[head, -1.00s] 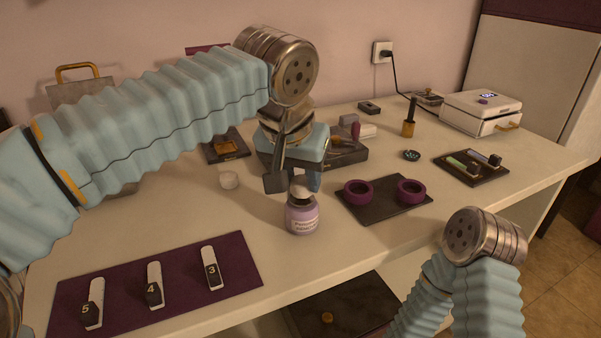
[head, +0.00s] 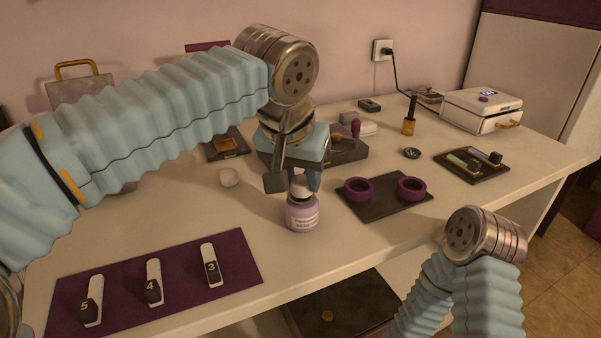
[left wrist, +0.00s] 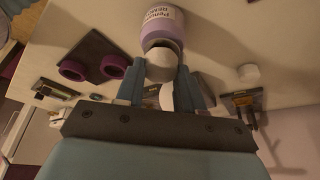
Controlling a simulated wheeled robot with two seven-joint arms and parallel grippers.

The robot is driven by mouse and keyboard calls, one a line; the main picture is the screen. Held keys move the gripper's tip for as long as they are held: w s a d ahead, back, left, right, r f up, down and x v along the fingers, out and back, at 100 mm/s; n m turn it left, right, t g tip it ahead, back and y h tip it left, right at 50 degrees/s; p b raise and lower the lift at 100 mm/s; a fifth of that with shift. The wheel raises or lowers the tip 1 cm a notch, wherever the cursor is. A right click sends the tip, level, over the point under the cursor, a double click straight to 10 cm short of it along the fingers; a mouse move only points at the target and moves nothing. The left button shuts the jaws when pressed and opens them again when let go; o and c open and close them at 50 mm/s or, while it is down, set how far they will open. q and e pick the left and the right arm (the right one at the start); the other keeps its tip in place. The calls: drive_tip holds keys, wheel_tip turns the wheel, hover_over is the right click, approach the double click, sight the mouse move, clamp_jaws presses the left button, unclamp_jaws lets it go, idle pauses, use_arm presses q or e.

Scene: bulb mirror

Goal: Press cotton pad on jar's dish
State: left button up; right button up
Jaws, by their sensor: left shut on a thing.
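A lilac jar (head: 303,214) with a white label stands upright on the table, in the middle of the head view. It also shows at the top of the left wrist view (left wrist: 162,22). My left gripper (head: 306,182) points down right above it. The gripper is shut on a white cotton pad (left wrist: 160,66), held between the blue fingers (left wrist: 159,90). In the head view the pad (head: 301,187) sits at the jar's top. It covers the dish, and I cannot tell whether it is pressed in.
A round white piece (head: 229,177) lies left of the jar. A dark mat (head: 385,207) with two purple rings is at its right. A purple mat (head: 120,293) with numbered white sticks lies front left. A white box (head: 481,110) stands back right. Table around the jar is clear.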

use_arm(q)
drive_tip(key=shift+f+b, duration=0.35)
drive_tip(key=shift+f, duration=0.2)
idle(0.7)
wheel_tip(320, 180, up, 3)
drive_tip(key=p, duration=0.3)
drive_tip(key=shift+r, duration=2.05)
